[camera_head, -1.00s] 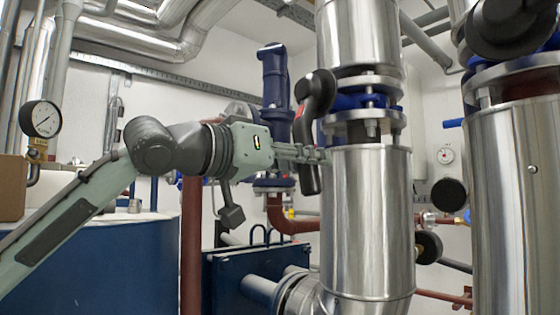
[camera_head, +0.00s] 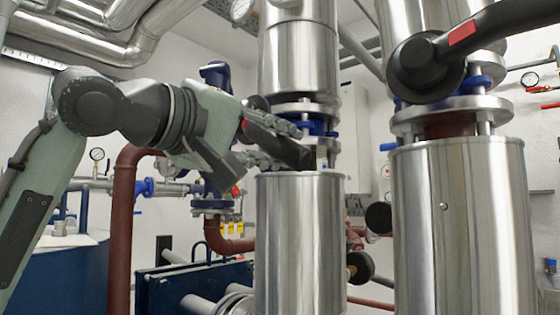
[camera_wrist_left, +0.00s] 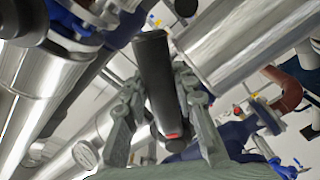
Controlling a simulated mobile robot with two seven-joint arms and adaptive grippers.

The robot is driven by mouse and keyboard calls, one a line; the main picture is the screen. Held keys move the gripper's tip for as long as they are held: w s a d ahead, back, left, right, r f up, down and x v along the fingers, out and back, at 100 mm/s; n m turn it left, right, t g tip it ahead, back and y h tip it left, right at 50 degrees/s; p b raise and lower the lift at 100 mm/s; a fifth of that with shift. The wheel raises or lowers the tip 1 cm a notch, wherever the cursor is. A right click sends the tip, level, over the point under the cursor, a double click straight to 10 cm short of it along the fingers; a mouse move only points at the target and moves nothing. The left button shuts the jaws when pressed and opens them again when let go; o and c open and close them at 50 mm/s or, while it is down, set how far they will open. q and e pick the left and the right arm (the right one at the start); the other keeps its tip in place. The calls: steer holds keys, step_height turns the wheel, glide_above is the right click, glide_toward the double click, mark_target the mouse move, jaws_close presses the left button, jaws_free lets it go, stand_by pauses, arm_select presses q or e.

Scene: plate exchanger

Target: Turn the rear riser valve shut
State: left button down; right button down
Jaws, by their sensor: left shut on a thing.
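The rear riser valve sits at the flange (camera_head: 318,125) of the rear steel-clad riser (camera_head: 300,235), left of the nearer riser. Its black lever handle (camera_head: 295,152) has a red mark and slants down to the right in the head view. My left gripper (camera_head: 283,143) is shut around this handle, its fingers on either side and partly hiding it. In the left wrist view the handle (camera_wrist_left: 153,65) lies between the two fingers, its red mark low between them. The valve hub is mostly hidden behind my gripper. My right gripper is not in view.
The nearer riser (camera_head: 460,230) stands close on the right, with its own black lever (camera_head: 490,33) reaching to the upper right. A dark red pipe (camera_head: 122,230) stands left, below my left arm. A blue plate exchanger frame (camera_head: 185,285) is low down.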

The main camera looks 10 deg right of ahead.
arm_select(q)
steer(key=r+n, duration=0.1)
steer(key=s+r+n, duration=0.1)
steer(key=d+r, duration=0.1)
steer(key=shift+s+r+n, duration=0.25)
steer(key=shift+n, duration=0.15)
steer(key=shift+s+r+n, duration=0.1)
steer(key=shift+r+n, duration=0.6)
steer(key=shift+r, duration=0.1)
steer(key=shift+r+n, duration=1)
steer(key=shift+r, duration=0.3)
steer(key=c, duration=1.3)
jaws_free()
steer(key=shift+c, duration=0.2)
steer(key=shift+o, duration=0.7)
steer(key=shift+f, duration=0.1)
steer(key=v, duration=1.2)
